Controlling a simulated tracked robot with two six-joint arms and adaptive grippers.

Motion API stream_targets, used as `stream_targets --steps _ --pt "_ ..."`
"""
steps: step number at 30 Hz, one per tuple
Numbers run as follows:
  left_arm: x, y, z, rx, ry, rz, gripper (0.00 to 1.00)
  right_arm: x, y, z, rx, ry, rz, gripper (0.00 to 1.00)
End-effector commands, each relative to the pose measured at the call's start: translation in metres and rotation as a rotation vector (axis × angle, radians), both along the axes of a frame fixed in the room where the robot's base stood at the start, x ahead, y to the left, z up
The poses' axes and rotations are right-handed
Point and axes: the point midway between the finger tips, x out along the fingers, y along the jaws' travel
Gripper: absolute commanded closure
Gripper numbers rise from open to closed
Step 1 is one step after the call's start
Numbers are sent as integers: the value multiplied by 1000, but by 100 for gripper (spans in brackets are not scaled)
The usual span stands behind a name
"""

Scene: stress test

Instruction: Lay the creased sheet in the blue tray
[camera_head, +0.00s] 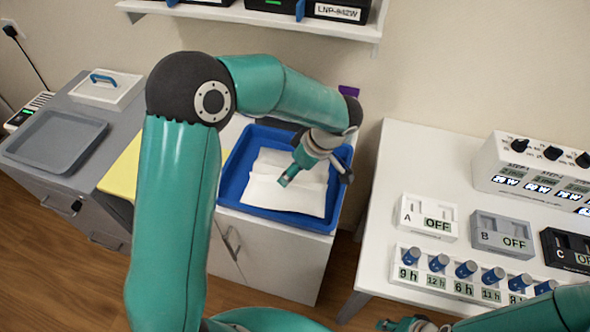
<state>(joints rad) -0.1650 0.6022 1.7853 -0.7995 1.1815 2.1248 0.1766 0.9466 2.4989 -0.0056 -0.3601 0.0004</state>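The white creased sheet (267,190) lies inside the blue tray (232,183), with a fold line running across it. The tray sits on a white cabinet at the middle of the view. My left gripper (316,178) is over the right part of the tray, pointing down. Its fingers look spread apart, with nothing seen between them. One fingertip overlaps the sheet in the picture; I cannot tell whether it touches. The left forearm hides the tray's far right corner. My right gripper (408,325) is at the bottom edge, partly cut off, and its fingers are unclear.
A grey tray (57,141) and a white lidded box (108,89) stand on the grey cabinet at left. A yellow sheet (122,174) lies left of the blue tray. The white table (385,215) at right holds switch boxes and a row of blue-capped timers (465,269). A shelf (270,18) hangs above.

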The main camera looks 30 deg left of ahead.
Motion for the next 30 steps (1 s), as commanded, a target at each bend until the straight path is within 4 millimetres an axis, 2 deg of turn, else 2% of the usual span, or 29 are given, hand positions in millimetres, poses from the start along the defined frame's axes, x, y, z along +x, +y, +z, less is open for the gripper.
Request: stream_targets --steps 1,2,12,21,22,26,30 --pt "1 -1 -6 -7 -2 -4 75 0 0 -2 0 0 0 69" --pt "2 -1 -6 -7 -2 -4 84 0 0 -2 0 0 0 69" --pt "7 12 -4 -5 -3 -6 86 0 0 -8 0 0 0 69" --pt "7 14 -3 -4 -3 -7 86 0 0 -8 0 0 0 69" --pt "7 14 -3 -4 -2 -7 49 0 0 -8 0 0 0 69" --pt "7 14 -3 -4 -2 -7 28 0 0 -8 0 0 0 69" --pt "7 13 -3 -4 -2 -7 25 0 0 -8 0 0 0 69"
